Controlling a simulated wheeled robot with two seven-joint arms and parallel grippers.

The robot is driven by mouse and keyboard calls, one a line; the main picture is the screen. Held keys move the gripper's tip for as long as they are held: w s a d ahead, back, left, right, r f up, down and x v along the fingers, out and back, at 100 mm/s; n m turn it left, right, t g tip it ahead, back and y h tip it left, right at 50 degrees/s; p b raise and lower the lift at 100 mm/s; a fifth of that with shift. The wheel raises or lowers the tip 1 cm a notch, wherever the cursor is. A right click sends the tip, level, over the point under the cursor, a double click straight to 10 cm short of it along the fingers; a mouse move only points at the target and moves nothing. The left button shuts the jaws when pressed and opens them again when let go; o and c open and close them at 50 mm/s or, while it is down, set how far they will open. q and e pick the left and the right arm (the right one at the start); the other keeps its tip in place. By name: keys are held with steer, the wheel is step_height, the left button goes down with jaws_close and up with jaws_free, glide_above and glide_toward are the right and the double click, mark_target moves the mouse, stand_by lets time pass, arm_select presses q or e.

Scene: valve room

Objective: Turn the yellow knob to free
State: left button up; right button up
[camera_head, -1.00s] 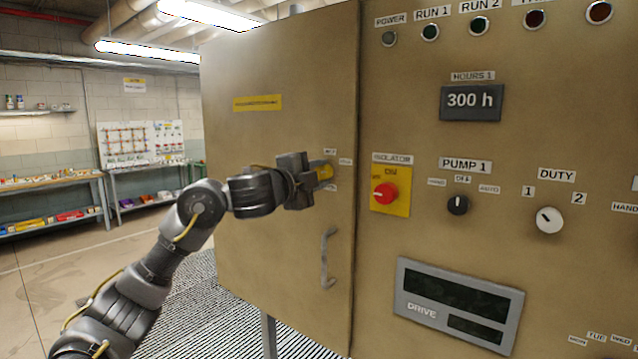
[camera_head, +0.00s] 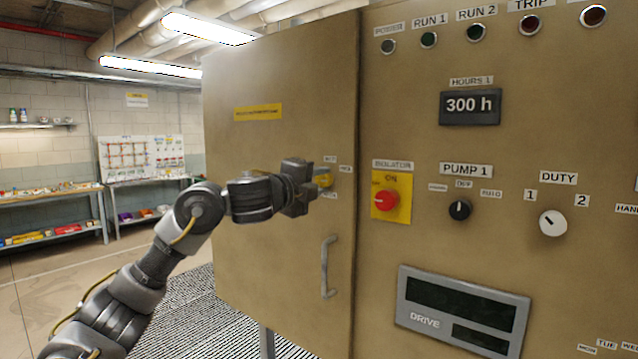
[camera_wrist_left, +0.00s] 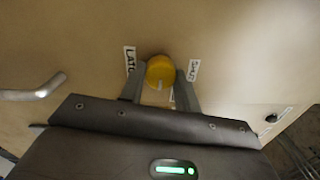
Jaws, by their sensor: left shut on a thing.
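The yellow knob (camera_head: 324,178) sits on the tan cabinet door, near the door's right edge and above the handle. In the left wrist view the knob (camera_wrist_left: 160,71) is round, with a small pale mark at its lower side. My left gripper (camera_head: 315,181) reaches it from the left. In the wrist view the two fingers of the left gripper (camera_wrist_left: 161,84) lie on either side of the knob, shut on it. My right gripper is not in view.
A vertical door handle (camera_head: 328,267) is below the knob. To the right, the panel carries a red isolator switch (camera_head: 386,200), a black pump selector (camera_head: 460,209), a white duty selector (camera_head: 552,223) and a drive display (camera_head: 462,311). Shelves stand far left.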

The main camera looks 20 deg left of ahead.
arm_select(q)
steer(key=o, duration=1)
steer(key=b+v, duration=0.3)
steer(key=v, duration=0.7)
steer(key=shift+s+f+b, duration=0.1)
steer(key=shift+s+b, duration=0.3)
